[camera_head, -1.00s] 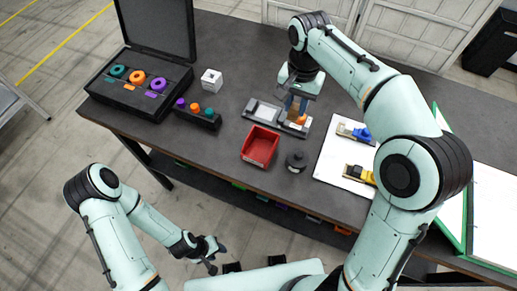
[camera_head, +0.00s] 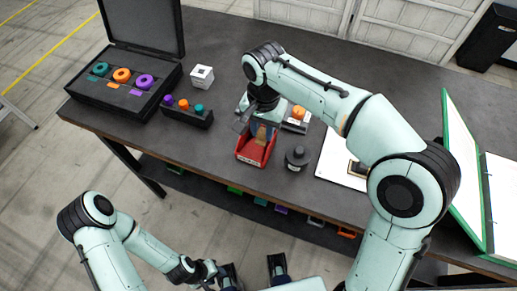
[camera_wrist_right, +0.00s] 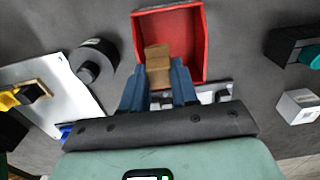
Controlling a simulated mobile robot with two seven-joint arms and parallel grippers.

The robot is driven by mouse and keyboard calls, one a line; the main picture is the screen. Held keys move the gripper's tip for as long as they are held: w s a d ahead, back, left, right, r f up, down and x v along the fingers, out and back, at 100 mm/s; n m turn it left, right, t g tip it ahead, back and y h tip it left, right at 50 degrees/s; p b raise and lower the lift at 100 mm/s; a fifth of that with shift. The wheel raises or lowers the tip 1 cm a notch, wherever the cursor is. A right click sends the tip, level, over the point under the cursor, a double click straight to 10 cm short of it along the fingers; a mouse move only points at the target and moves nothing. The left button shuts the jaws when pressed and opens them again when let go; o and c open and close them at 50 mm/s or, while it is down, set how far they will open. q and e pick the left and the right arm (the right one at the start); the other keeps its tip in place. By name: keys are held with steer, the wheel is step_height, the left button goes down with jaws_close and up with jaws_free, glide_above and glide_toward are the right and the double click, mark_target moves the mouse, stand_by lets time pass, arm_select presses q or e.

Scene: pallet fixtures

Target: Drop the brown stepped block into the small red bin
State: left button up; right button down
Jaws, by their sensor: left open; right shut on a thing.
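The small red bin (camera_head: 251,153) stands on the dark table, left of a black round object. My right gripper (camera_head: 262,130) is over the bin, shut on the brown stepped block (camera_head: 263,133). In the right wrist view the brown stepped block (camera_wrist_right: 158,65) sits between the blue fingertips (camera_wrist_right: 159,82), in front of the red bin's opening (camera_wrist_right: 198,40). The block looks above the bin floor; its exact height is hard to tell. My left gripper (camera_head: 205,272) is open and empty, low at the front, off the table.
A black round weight-like object (camera_head: 297,158) stands just right of the bin. A black holder with coloured pegs (camera_head: 187,113) and a white cube (camera_head: 202,77) lie to the left. An open black case (camera_head: 118,95) with rings is at far left. A fixture with an orange part (camera_head: 297,118) is behind.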

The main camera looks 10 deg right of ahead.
arm_select(q)
steer(key=shift+f, duration=0.1)
arm_select(e)
steer(key=shift+f, duration=0.1)
steer(key=c, duration=0.8)
jaws_free()
arm_select(q)
steer(key=r+p, duration=0.1)
steer(key=w+r+p, duration=0.1)
steer(key=r+p, duration=0.1)
steer(key=r, duration=0.1)
steer(key=shift+w+p, duration=0.3)
steer(key=shift+p, duration=0.05)
arm_select(e)
step_height(320, 180, up, 13)
steer(key=shift+r, duration=0.2)
